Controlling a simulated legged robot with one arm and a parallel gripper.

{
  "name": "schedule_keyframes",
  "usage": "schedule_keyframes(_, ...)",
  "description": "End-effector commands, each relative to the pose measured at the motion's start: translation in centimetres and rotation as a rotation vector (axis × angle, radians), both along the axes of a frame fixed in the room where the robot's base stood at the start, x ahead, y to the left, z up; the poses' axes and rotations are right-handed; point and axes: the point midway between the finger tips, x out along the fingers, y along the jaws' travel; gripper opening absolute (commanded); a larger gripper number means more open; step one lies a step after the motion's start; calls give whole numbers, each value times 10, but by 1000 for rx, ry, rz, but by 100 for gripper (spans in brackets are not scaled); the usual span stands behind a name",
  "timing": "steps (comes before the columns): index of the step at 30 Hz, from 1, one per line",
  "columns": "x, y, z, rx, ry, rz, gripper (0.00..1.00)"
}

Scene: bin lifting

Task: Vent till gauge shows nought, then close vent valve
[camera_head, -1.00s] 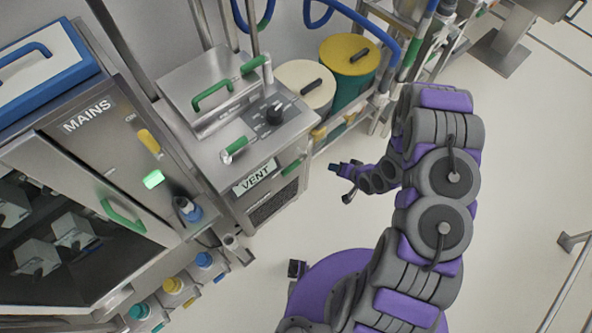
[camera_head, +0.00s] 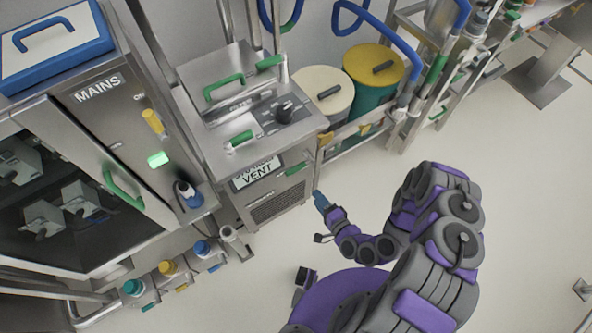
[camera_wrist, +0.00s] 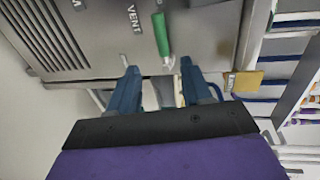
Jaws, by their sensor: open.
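The steel vent unit (camera_head: 228,167) carries a VENT label on its front. A green handle (camera_head: 296,169) sits on that front panel, right of the label; in the wrist view the green handle (camera_wrist: 161,35) hangs just beyond my fingers. On top are a black knob (camera_head: 284,112) with markings around it and a green-gripped lever (camera_head: 241,138). I cannot make out a gauge reading. My gripper (camera_head: 321,201) is low in front of the unit's right side. In the wrist view my gripper (camera_wrist: 160,88) is open, its blue fingers apart and empty, with the handle not between them.
The MAINS cabinet (camera_head: 110,130) with a lit green button stands left of the vent unit. Bottles with colored caps (camera_head: 168,269) line the floor-side rack. Cream and yellow-lidded bins (camera_head: 374,66) stand behind right.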

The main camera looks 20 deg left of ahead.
Motion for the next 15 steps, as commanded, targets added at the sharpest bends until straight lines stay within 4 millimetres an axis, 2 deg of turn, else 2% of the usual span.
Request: schedule_keyframes(15, 30, 37, -10, -3, -2, 5, 49)
